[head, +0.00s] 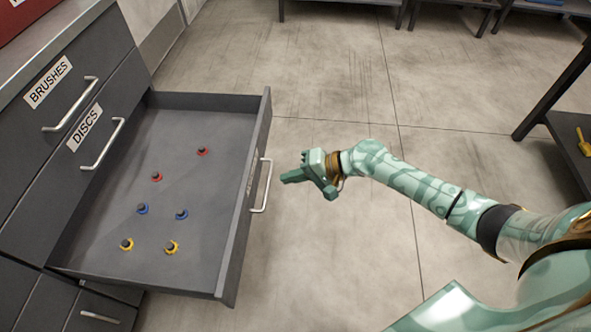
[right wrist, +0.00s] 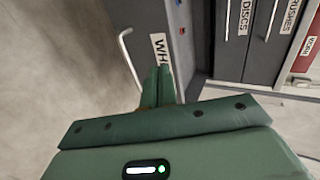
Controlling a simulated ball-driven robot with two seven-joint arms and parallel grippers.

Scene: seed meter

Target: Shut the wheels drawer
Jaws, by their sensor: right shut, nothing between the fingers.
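The wheels drawer (head: 215,240) is pulled well out of the grey cabinet in the head view. Several small wheels in red, blue and yellow lie on its floor. Its silver handle (head: 262,186) is on the front panel, which carries a label; the label reads "WH..." in the right wrist view (right wrist: 158,50), partly hidden by my fingers. My right gripper (head: 284,180) is shut and empty, just outside the drawer front beside the handle. In the right wrist view the shut fingers (right wrist: 158,72) point at the front panel, near the handle (right wrist: 130,58). I see no left gripper.
The shut BRUSHES drawer (head: 40,110) and DISCS drawer (head: 105,130) sit in the cabinet above the open one. A dark shelf (head: 565,135) with a yellow item stands at the right. Benches line the far edge. The floor beyond the drawer is clear.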

